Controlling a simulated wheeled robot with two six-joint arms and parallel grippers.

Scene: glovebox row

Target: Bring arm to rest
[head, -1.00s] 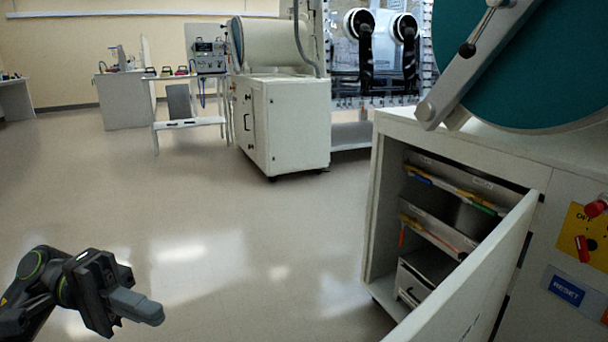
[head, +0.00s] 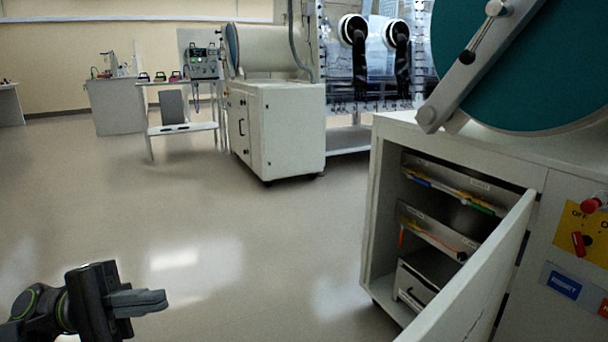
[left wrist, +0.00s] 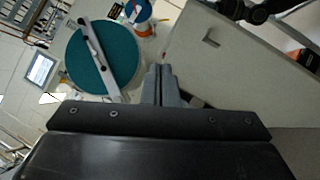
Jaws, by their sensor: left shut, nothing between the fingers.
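My left gripper (head: 140,301) is at the lower left of the head view, over open floor. Its fingers are together with nothing between them, and they point right. In the left wrist view the closed fingertips (left wrist: 160,74) stick up past the dark gripper body, with nothing held. My right gripper is not in the head view.
An open cabinet (head: 378,215) with drawers inside stands at right, its door (head: 470,275) swung out toward me. A round teal hatch (head: 535,60) sits above it. A white cabinet (head: 292,130) and side table (head: 182,128) stand farther back. The floor (head: 200,220) between is clear.

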